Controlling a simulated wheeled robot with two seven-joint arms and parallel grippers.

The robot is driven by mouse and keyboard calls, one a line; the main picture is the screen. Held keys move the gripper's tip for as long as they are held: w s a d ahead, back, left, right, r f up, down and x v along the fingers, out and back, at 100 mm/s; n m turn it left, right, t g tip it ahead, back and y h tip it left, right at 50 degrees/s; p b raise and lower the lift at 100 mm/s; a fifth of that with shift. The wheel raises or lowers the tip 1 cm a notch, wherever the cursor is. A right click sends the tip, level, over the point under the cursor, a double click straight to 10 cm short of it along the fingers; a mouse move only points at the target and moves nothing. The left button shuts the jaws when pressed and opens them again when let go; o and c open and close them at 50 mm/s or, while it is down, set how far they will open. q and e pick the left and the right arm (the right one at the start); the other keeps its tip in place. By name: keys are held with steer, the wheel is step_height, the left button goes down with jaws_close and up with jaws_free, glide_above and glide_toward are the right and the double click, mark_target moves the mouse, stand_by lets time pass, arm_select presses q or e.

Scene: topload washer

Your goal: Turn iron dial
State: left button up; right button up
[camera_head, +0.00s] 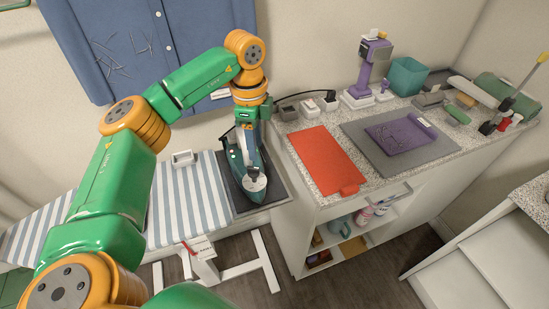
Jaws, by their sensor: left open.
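A dark green iron (238,176) rests on a dark pad (272,183) at the right end of the striped ironing board (180,205). My left arm reaches over from the left and points down at the iron. My left gripper (252,165) is open, with its fingers right over the iron's upper part. I cannot tell whether the fingers touch the iron. The iron's dial is not clearly visible; the gripper covers part of the iron. My right gripper is not in view.
A speckled counter (295,125) stands right of the iron, with a red folded cloth (322,158), a purple cloth (400,133) on a grey mat, and a teal bin (407,76). A blue garment (150,45) hangs behind my arm. Open shelves lie below the counter.

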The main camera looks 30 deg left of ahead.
mark_target(253, 168)
arm_select(q)
steer(key=f, duration=0.2)
steer(key=f+p, duration=0.1)
steer(key=f, duration=0.1)
steer(key=s+a+f+p, duration=0.1)
steer(key=f, duration=0.1)
steer(key=shift+f, duration=0.3)
steer(key=shift+w+d, duration=0.1)
steer(key=shift+d, duration=0.05)
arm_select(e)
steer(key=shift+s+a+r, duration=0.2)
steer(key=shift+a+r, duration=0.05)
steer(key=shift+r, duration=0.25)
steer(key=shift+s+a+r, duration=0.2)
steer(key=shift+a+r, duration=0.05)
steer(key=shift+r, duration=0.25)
arm_select(q)
jaws_close()
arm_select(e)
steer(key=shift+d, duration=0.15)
